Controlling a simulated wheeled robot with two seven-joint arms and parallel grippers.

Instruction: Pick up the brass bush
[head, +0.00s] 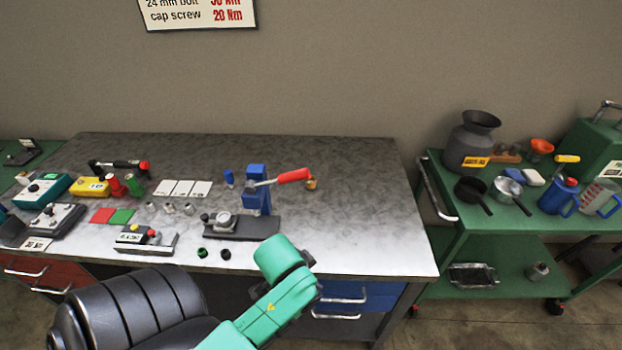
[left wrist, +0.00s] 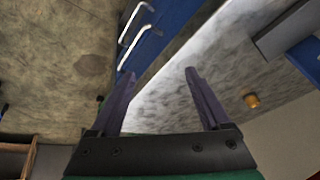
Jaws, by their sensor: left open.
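The brass bush (head: 311,184) is a small gold-coloured cylinder on the grey workbench (head: 350,225), just right of the red-handled blue press (head: 256,190). It also shows in the left wrist view (left wrist: 252,101), resting on the bench to the right of my fingers. My left gripper (left wrist: 160,73) is open with nothing between its two fingers, near the bench's front edge and apart from the bush. In the head view my green left arm reaches up from the bottom to the front edge, and its fingers are hidden there. My right gripper is not in view.
Two dark rings (head: 225,253) lie near the front edge. Several small parts, cards and fixtures fill the left half of the bench. The bench right of the bush is clear. A green cart (head: 500,225) with a jug and pans stands at the right.

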